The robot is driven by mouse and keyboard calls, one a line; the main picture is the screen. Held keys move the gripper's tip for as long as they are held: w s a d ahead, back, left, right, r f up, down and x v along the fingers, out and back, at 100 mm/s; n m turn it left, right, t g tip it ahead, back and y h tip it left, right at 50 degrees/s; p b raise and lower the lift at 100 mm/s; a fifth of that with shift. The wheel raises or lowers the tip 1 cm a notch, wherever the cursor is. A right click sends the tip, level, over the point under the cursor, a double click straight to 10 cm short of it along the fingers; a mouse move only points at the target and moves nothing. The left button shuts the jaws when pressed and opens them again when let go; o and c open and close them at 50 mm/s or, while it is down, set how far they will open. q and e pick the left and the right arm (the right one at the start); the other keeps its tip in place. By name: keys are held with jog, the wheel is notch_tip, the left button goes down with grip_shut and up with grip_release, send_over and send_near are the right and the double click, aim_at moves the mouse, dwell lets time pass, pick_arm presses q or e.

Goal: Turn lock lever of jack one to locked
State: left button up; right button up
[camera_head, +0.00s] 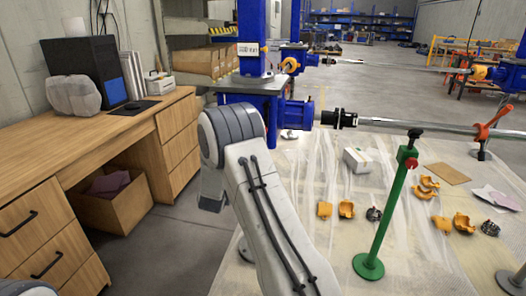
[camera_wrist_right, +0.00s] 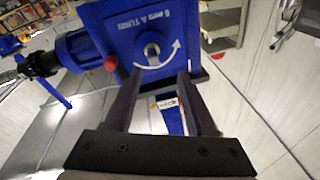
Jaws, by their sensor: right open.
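The nearest blue screw jack (camera_head: 270,105) stands beyond my arm in the head view, with a labelled blue column above it. My left gripper is not in view.
A black coupling (camera_head: 338,118) and metal shaft (camera_head: 430,127) run right from the jack. A green stand (camera_head: 385,215) holds up the shaft side. Orange shells (camera_head: 346,209) and a white box (camera_head: 358,159) lie on the sheeted floor. A wooden desk (camera_head: 95,135) stands left.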

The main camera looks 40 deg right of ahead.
jog(key=s+d+f+m+g+h+b, duration=0.25)
jog(key=s+d+h, duration=0.2)
jog(key=d, duration=0.25)
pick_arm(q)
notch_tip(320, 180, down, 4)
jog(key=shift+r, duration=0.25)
pick_arm(e)
jog(key=x, duration=1)
jog(key=shift+w+a+r, duration=0.2)
jog(key=shift+w, duration=0.15)
grip_shut()
jog(key=shift+s+d+f+m, duration=0.1)
jog(key=shift+s+m, duration=0.05)
jog(key=shift+m, duration=0.1)
